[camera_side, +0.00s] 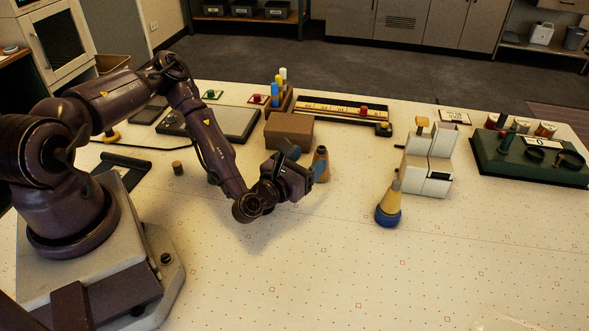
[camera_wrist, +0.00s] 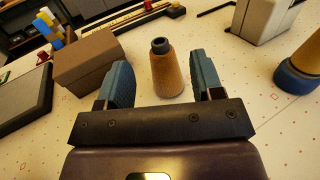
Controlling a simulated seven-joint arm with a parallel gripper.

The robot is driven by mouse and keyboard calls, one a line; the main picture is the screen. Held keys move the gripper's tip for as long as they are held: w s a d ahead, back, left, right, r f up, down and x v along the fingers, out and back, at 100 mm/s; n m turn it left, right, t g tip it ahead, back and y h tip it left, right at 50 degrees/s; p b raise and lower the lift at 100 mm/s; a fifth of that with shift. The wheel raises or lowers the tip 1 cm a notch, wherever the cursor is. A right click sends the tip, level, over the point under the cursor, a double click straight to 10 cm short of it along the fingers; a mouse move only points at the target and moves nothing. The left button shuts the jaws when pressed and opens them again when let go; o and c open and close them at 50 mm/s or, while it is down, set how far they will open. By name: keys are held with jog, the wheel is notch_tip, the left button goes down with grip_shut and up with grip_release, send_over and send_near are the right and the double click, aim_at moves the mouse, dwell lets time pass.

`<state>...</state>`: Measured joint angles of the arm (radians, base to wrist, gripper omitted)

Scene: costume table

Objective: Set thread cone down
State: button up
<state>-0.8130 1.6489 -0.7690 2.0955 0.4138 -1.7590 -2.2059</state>
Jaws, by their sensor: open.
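A tan thread cone (camera_wrist: 168,72) with a dark top stands upright on the table. In the wrist view it is between the two blue fingers of my gripper (camera_wrist: 162,80), with a gap on each side. In the side view the cone (camera_side: 321,160) shows just beyond my gripper (camera_side: 304,160), partly hidden by it. My gripper is open and not clasping the cone. Another cone (camera_side: 391,199), cream with a blue base, stands apart to the right; its blue base also shows at the right of the wrist view (camera_wrist: 299,78).
A brown box (camera_side: 288,131) stands close behind my gripper, to its left in the wrist view. A white machine (camera_side: 428,163) stands to the right. The front middle of the table is clear.

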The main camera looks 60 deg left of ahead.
jog(key=v, duration=0.4)
jog(key=shift+s, duration=0.2)
jog(key=w+d+r+m+g+h, duration=0.25)
jog(key=m+h, duration=0.25)
jog(key=m, duration=0.7)
jog(key=w+d+r+m+g+h, duration=0.1)
jog(key=w+r+m+g+h, duration=0.2)
jog(key=m, duration=0.8)
jog(key=s+a+r+m+g+y, duration=0.1)
jog(key=s+a+r+m+g, duration=0.15)
jog(key=r+m, duration=0.3)
jog(key=s+a+r+m+g+y, duration=0.1)
jog(key=s+r+m, duration=0.3)
jog(key=r, duration=0.3)
jog(key=s+r+m+g, duration=0.1)
jog(key=s+r+m, duration=0.2)
jog(key=s+r, duration=0.2)
jog(key=s+r+m+g, duration=0.1)
jog(key=s+r+m, duration=0.3)
jog(key=s, duration=0.8)
notch_tip(320, 180, up, 2)
jog(key=shift+s+d+g, duration=0.2)
jog(key=shift+d+g, duration=0.1)
jog(key=shift+d, duration=0.15)
